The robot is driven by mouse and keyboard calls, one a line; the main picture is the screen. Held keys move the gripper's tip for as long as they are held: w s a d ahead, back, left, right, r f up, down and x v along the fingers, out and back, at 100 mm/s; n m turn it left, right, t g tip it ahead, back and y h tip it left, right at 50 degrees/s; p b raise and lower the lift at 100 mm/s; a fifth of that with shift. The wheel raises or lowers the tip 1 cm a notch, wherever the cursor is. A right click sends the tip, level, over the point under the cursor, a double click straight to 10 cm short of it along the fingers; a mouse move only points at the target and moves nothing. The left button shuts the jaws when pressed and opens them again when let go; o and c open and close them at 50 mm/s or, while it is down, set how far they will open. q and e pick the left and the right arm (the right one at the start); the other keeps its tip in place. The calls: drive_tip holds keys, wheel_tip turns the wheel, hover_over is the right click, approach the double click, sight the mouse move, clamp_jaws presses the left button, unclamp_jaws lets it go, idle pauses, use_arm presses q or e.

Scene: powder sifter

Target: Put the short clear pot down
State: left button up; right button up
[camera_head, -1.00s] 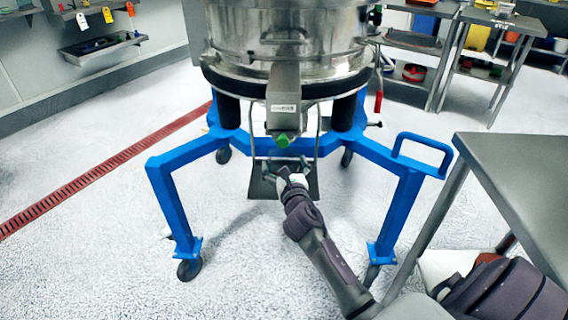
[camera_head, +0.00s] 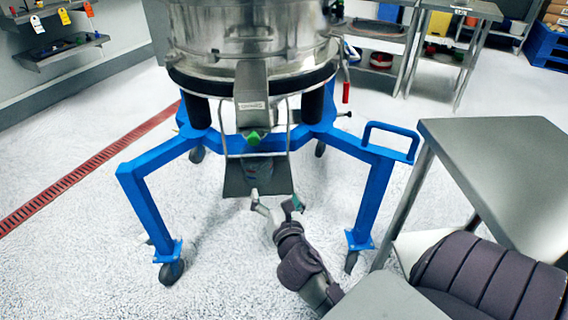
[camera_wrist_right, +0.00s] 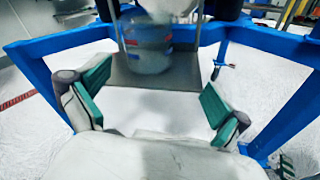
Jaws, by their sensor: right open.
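The short clear pot (camera_wrist_right: 148,48) stands upright on the grey hanging shelf (camera_wrist_right: 130,75) beneath the sifter's spout. It has red and blue marks on its side in the right wrist view. In the head view the pot (camera_head: 258,173) is faint and hard to make out against the shelf (camera_head: 232,183). My right gripper (camera_head: 277,204) is open and empty, in front of the shelf and apart from the pot. Its green-padded fingers (camera_wrist_right: 155,88) are spread wide in the right wrist view. My left gripper is not in view.
The steel sifter (camera_head: 250,50) stands on a blue wheeled frame (camera_head: 150,205), whose legs flank my right arm. A steel table (camera_head: 500,150) is close on the right. Shelving (camera_head: 380,40) stands at the back. White floor is open at the left.

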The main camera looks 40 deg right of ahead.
drive_tip(key=s+a+f+m+g+y, duration=0.2)
drive_tip(key=s+a+f+m+g, duration=0.1)
drive_tip(key=s+m, duration=0.4)
drive_tip(key=s+a+f+m+g+y, duration=0.3)
drive_tip(key=s+a+f+m+g, duration=0.1)
drive_tip(key=s+m, duration=0.3)
drive_tip(key=s+a+f+m+g+y, duration=0.2)
drive_tip(key=s+a+m, duration=0.4)
drive_tip(key=m, duration=0.5)
drive_tip(key=shift+s+f+g+y, duration=0.3)
drive_tip(key=shift+s+f+g, duration=0.45)
drive_tip(key=shift+g, duration=0.45)
drive_tip(key=shift+r, duration=0.1)
